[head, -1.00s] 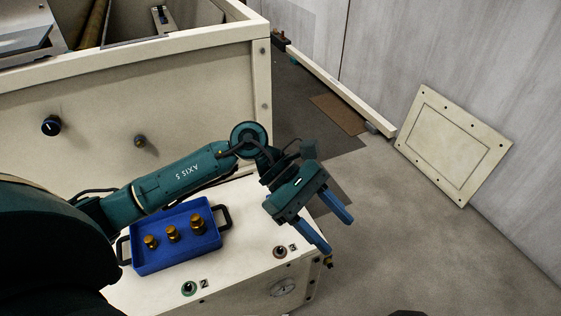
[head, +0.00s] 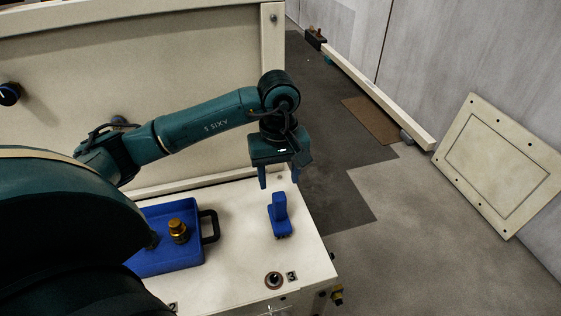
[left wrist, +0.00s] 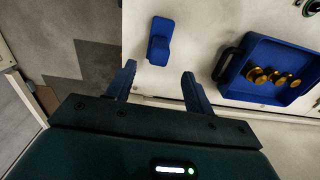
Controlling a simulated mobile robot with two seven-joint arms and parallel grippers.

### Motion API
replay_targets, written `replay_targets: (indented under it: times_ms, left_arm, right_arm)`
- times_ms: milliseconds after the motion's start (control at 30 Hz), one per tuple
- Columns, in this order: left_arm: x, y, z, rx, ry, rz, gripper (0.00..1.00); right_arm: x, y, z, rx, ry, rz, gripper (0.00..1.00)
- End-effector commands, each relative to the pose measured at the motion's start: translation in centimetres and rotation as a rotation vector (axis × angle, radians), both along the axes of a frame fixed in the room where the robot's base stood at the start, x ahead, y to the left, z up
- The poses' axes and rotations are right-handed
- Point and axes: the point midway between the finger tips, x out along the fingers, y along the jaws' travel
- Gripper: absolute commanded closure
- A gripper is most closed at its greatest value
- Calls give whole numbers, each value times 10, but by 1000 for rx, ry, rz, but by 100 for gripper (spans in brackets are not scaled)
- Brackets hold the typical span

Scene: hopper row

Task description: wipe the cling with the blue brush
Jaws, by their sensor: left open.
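In the left wrist view the open fingers (left wrist: 159,70) line up either side of the brush, with no contact visible. I cannot make out the cling in either view. My right gripper is not in view.
A blue tray (head: 190,258) with black handles holds brass fittings (head: 178,232). A round fitting (head: 273,280) sits near the cabinet top's front edge. A large cream hopper wall (head: 160,60) rises behind. A cream panel (head: 497,165) leans at right; the floor before it is clear.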

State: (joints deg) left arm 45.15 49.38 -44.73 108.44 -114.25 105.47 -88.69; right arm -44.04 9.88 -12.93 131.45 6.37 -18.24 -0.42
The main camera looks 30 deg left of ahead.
Motion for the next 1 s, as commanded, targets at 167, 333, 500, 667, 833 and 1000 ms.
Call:
replay_targets:
  times_ms: [167, 333, 500, 667, 833, 1000]
  left_arm:
    - [-1, 0, -38, -1, 5, 0, 47]
    - [-1, -1, -66, -1, 4, 0, 47]
    - [-1, -1, -83, -1, 1, 0, 47]
    - [0, 0, -88, -1, -1, 0, 47]
    - [0, 0, -88, -1, -1, 0, 47]
    - [0, 0, -88, -1, -1, 0, 56]
  right_arm:
    - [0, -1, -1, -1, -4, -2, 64]
    - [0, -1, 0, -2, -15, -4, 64]
    - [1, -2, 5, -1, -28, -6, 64]
    - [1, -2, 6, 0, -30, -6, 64]
    - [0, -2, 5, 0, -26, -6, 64]
    - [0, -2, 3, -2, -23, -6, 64]
